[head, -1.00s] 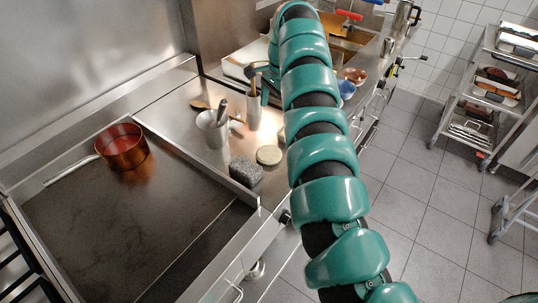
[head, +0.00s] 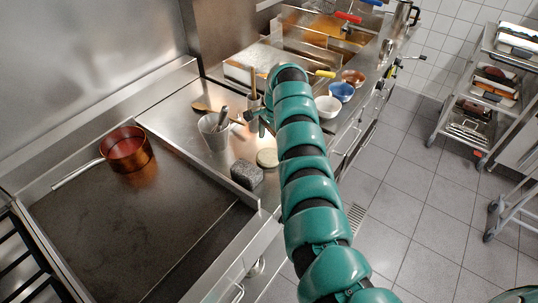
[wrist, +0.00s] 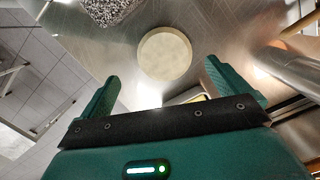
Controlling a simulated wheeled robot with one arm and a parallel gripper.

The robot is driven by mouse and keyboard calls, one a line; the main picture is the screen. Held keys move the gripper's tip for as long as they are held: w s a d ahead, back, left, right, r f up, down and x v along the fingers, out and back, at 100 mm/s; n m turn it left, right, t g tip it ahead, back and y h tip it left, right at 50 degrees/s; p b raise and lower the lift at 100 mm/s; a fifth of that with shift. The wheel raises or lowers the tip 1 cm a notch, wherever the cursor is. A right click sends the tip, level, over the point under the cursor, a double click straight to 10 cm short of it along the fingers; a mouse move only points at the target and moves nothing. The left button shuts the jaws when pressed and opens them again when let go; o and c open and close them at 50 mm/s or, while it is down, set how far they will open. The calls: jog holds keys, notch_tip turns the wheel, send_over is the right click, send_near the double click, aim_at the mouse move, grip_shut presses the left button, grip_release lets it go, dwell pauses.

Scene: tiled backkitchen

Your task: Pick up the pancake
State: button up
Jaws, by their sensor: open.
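The pancake is a pale round disc (head: 267,157) lying flat on the steel counter beside a grey rough block (head: 246,174). In the wrist view the pancake (wrist: 165,53) lies beyond the fingertips, roughly centred between them and apart from both. My gripper (wrist: 163,86) is open and empty, with a green finger on each side. In the head view my gripper is mostly hidden at the far end of my green arm, above the counter behind the pancake.
A metal cup with utensils (head: 214,132) stands left of the pancake. A copper pan (head: 126,150) sits on the griddle (head: 100,225). White (head: 328,106), blue (head: 342,92) and brown (head: 353,76) bowls stand along the counter's right edge. Fryer basins lie at the back.

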aim_at(269, 156)
jog(key=shift+w+a+f+p, duration=0.15)
jog(key=shift+f+p, duration=0.3)
jog(key=shift+f, duration=0.25)
jog(key=shift+w+d+f+p, duration=0.1)
jog(key=shift+f+p, duration=0.3)
jog(key=shift+f, duration=0.25)
jog(key=shift+a+f, duration=0.15)
jog(key=shift+f, duration=0.55)
jog(key=shift+a+f, duration=0.1)
jog(key=shift+f, duration=0.55)
jog(key=c, duration=1)
